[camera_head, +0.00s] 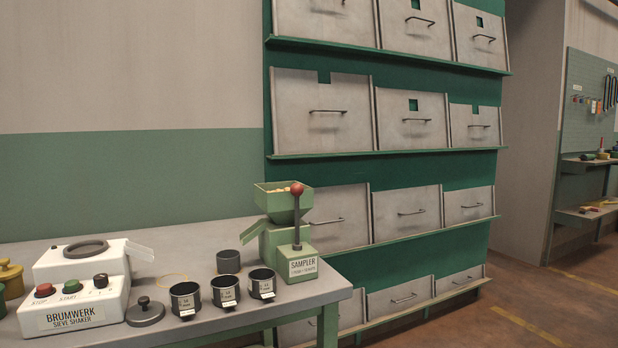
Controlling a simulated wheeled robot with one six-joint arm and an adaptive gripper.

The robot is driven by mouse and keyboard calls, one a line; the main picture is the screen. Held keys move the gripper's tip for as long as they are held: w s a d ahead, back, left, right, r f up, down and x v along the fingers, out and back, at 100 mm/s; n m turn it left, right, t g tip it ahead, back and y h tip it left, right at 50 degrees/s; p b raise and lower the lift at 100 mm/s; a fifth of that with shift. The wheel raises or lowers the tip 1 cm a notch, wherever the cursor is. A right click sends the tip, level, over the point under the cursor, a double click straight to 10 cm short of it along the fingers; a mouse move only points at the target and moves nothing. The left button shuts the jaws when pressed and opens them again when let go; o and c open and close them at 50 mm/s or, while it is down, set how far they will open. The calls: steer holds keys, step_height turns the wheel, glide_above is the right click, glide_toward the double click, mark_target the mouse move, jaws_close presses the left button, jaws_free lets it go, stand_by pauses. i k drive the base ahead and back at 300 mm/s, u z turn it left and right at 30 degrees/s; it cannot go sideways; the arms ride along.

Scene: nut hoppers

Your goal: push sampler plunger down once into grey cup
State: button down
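The green sampler (302,268) stands at the right end of the grey bench, with a lettered white label on its front. Its plunger is an upright dark rod with a red knob (297,188) on top, and the knob stands high above the body. Nuts show in the open hopper (284,203) behind the rod. A green chute (255,231) slopes down on the sampler's left side. A plain grey cup (228,262) stands upright on the bench near the chute's lower end; I cannot tell if it is directly under it. The cup's contents are hidden. My gripper is not in view.
Three dark labelled cups (225,291) stand in front of the grey cup, near the bench edge. A dark knobbed lid (145,312) and a white sieve shaker (82,308) are left. A thin ring (171,280) lies between. Metal hopper bins (405,213) fill green shelves behind.

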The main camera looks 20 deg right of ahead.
mark_target(296, 189)
steer(key=k, duration=1.3)
steer(key=z, duration=0.55)
steer(key=i, duration=0.7)
steer(key=z, duration=0.5)
steer(key=i, duration=0.55)
